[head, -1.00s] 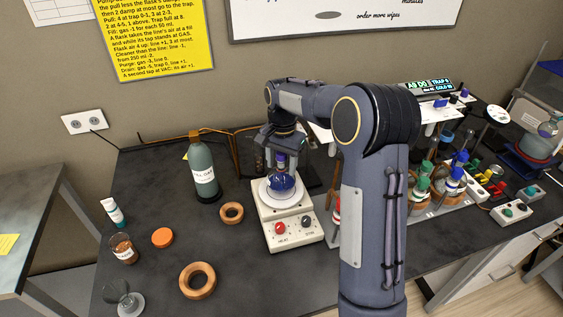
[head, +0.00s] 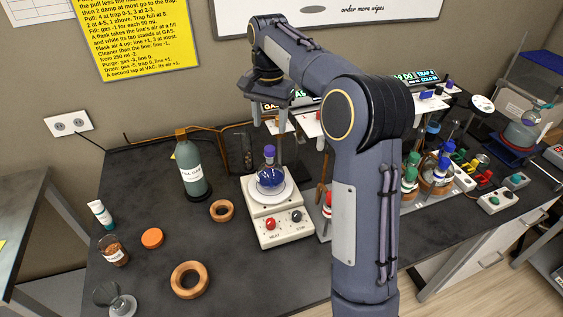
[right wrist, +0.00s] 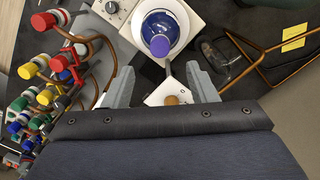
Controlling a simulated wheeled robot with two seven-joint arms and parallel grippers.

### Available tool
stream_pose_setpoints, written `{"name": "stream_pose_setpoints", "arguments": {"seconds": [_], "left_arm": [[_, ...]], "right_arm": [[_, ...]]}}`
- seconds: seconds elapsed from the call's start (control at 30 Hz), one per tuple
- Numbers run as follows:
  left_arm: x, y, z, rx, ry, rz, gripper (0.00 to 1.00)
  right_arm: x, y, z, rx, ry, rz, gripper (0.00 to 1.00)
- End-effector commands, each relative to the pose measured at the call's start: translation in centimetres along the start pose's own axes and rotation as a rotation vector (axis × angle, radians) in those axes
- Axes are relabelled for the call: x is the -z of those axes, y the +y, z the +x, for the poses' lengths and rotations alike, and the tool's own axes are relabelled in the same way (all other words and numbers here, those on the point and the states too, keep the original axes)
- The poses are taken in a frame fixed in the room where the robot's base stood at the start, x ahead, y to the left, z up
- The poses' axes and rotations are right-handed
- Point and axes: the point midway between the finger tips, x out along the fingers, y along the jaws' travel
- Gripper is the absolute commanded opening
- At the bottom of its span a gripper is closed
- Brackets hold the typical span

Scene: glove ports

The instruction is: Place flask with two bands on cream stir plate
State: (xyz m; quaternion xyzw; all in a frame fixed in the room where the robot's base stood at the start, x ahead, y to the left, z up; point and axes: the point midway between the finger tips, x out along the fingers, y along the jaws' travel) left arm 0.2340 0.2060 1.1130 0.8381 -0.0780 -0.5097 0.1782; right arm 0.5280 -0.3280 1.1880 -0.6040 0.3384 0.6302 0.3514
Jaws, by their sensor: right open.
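A round flask (head: 271,177) with blue liquid and a purple stopper stands upright on the round white top of the cream stir plate (head: 284,225). Any bands on it are too small to tell. My right gripper (head: 269,125) is open and empty, above and behind the flask, apart from it. In the right wrist view the flask's purple stopper (right wrist: 160,45) lies beyond the open fingers (right wrist: 163,88), with the blue flask under it and the stir plate (right wrist: 204,10) around it. My left gripper is not in view.
A grey-green bottle (head: 192,168) and cork rings (head: 190,280) stand left of the plate. An amber jar (head: 113,250) is at far left. Flasks with coloured stoppers (head: 440,168) and taps crowd the right. The bench between the rings and the plate is clear.

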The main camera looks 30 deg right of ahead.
Motion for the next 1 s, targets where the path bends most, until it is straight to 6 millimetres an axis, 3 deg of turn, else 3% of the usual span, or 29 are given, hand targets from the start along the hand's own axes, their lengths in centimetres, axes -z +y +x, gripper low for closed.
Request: {"name": "stream_pose_setpoints", "arguments": {"seconds": [0.13,0.23,0.37,0.43,0.57,0.7,0.83,1.0], "left_arm": [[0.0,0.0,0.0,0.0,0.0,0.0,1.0],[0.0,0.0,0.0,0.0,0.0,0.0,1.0],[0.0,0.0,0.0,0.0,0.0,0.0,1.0],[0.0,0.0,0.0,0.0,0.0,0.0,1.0],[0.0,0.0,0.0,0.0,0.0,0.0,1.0],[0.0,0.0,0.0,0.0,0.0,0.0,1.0],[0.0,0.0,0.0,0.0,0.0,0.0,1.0],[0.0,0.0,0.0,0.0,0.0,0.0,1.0]], "right_arm": [[-0.5,1.0,-0.4,0.027,-0.008,-0.027,0.52],[-2.1,3.2,-1.0,0.095,-0.02,-0.105,0.52],[-6.5,7.5,-1.4,0.235,-0.014,-0.278,0.52],[-9.5,9.8,-1.0,0.312,0.009,-0.383,0.52],[-15.6,13.7,1.0,0.433,0.081,-0.566,0.52],[-21.0,16.6,4.3,0.512,0.177,-0.723,0.52],[-24.1,18.1,7.0,0.544,0.245,-0.812,0.52],[-25.4,18.7,8.6,0.554,0.282,-0.856,0.52]]}}
